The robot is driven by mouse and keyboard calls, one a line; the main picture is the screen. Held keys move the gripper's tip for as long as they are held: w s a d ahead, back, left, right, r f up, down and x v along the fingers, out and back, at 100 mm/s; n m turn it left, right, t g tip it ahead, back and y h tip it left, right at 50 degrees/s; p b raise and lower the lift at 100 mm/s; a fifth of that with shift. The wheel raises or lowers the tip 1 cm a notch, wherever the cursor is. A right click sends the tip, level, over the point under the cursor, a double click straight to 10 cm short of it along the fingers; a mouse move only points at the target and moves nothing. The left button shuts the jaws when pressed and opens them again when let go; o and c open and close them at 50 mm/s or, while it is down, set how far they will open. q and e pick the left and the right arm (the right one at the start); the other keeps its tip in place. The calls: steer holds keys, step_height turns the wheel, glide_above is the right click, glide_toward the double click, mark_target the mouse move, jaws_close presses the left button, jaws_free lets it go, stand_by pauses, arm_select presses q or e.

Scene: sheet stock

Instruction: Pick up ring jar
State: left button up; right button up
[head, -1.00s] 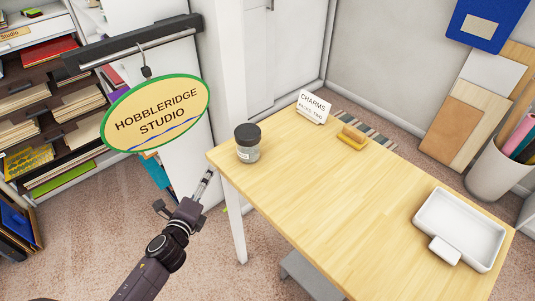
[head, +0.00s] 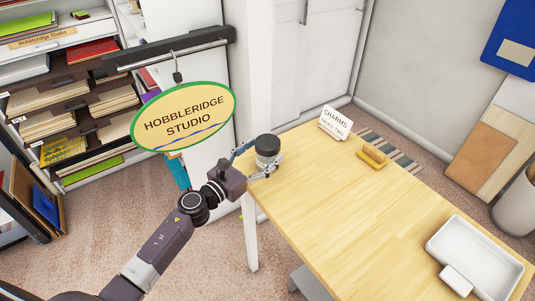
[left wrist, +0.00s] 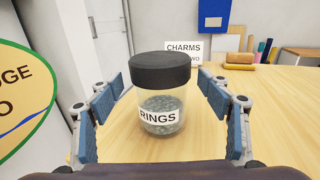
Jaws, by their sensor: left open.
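The ring jar (head: 267,150) is a clear jar with a black lid. It stands upright at the left corner of the wooden table (head: 350,205). In the left wrist view the jar (left wrist: 162,95) shows a white "RINGS" label and small grey contents. My left gripper (head: 259,165) is at the jar. In the left wrist view its blue-padded fingers (left wrist: 163,105) are open, one on each side of the jar, with a gap visible on both sides. My right gripper is not in view.
A "CHARMS" card (head: 335,123) and a yellow wooden block (head: 373,156) stand toward the table's back edge. A white tray (head: 437,243) lies at the right end. An oval "Hobbleridge Studio" sign (head: 183,117) hangs left of the table. The table's middle is clear.

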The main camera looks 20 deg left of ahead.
arm_select(q)
steer(key=shift+x, duration=1.25)
steer(key=shift+c, duration=0.6)
steer(key=c, duration=1.2)
steer(key=shift+c, duration=1)
steer(key=shift+r, duration=0.2)
